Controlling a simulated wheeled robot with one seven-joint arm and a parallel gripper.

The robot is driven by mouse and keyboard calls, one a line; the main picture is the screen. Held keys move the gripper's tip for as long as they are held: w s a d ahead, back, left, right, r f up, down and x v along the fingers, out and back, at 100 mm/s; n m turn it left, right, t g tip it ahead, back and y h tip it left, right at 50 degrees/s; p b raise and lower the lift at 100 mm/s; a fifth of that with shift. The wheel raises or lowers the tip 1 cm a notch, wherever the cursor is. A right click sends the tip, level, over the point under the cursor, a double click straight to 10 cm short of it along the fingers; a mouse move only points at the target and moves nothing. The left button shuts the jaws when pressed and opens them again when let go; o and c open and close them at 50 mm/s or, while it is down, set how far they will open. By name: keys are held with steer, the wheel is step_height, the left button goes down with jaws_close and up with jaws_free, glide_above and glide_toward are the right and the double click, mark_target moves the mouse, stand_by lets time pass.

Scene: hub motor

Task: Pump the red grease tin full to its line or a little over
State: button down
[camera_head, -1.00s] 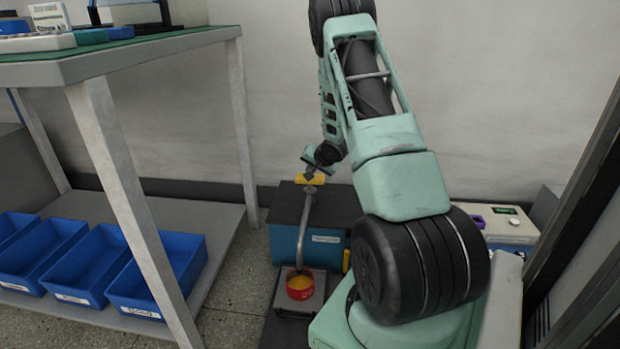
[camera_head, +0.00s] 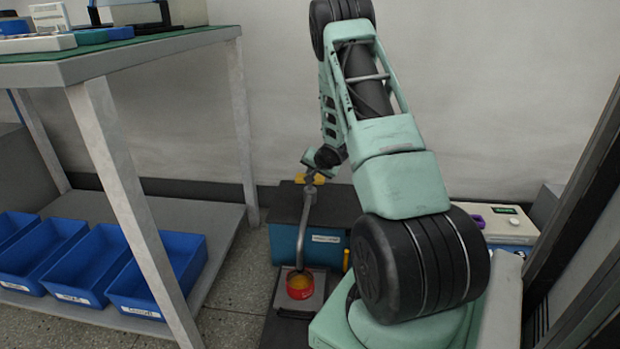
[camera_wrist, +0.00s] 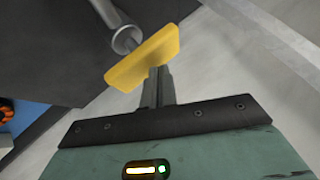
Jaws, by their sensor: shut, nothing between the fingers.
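The red grease tin (camera_head: 299,291) stands on a small plate in front of the blue pump box (camera_head: 323,246), under the end of the bent grey spout (camera_head: 307,232). Yellow grease shows inside the tin; its fill line is too small to make out. A yellow pump handle (camera_wrist: 143,60) sits at the top of the pump beside a grey post in the wrist view. My gripper (camera_wrist: 157,73) is shut and empty, its fingertips at or against the yellow handle. In the head view my gripper (camera_head: 318,166) is above the pump, its fingers hard to see.
A workbench (camera_head: 120,62) stands on the left, with several blue bins (camera_head: 156,277) on its lower shelf. A pale box with a small display (camera_head: 503,222) stands at the right, behind my arm. The wall is close behind the pump.

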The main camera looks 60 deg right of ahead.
steer(key=shift+a+f+b, duration=0.1)
steer(key=shift+f+b, duration=0.3)
steer(key=shift+f, duration=1.05)
stand_by(0.9)
stand_by(0.3)
steer(key=shift+r+p, duration=2.05)
steer(key=shift+p, duration=0.35)
step_height(320, 180, up, 5)
steer(key=p, duration=0.5)
